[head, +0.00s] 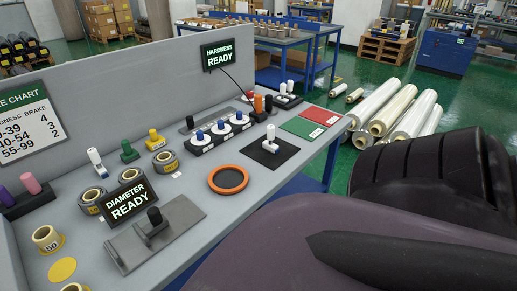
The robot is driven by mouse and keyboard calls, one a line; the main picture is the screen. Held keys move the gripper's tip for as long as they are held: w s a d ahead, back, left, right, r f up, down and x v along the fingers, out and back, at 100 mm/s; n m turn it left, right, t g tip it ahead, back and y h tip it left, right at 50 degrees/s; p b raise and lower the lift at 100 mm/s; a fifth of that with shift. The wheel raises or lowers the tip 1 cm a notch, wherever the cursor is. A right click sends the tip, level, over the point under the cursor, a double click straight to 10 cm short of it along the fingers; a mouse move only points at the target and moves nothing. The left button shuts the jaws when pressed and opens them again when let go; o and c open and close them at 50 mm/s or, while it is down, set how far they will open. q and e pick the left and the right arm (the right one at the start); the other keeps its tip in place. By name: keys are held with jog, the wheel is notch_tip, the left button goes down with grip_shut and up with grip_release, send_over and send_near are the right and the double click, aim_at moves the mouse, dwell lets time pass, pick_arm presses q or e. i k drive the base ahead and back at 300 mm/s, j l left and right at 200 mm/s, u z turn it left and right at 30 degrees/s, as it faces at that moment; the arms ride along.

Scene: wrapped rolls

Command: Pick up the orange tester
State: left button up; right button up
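A small orange upright object (258,103), which looks like the orange tester, stands towards the back right of the grey workbench (190,188). A dark cable from the HARDNESS READY display (221,55) runs down towards it. Whether the cable joins it is too small to tell. A dark cylinder stands close on its right, and a small red-topped piece is just behind its left side. No gripper fingers show in the head view. A large dark purple and black part of my own body fills the lower right.
A rack of blue-and-white knobs (220,132), a white-handled piece on a black pad (271,150), and green and red mats (302,127) surround the tester's area. The DIAMETER READY display (129,201) is nearer. Wrapped rolls (395,110) lie on the floor.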

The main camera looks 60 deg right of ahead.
aim_at(257, 98)
jog(key=k+l+z, duration=0.1)
jog(key=l+z, duration=1.4)
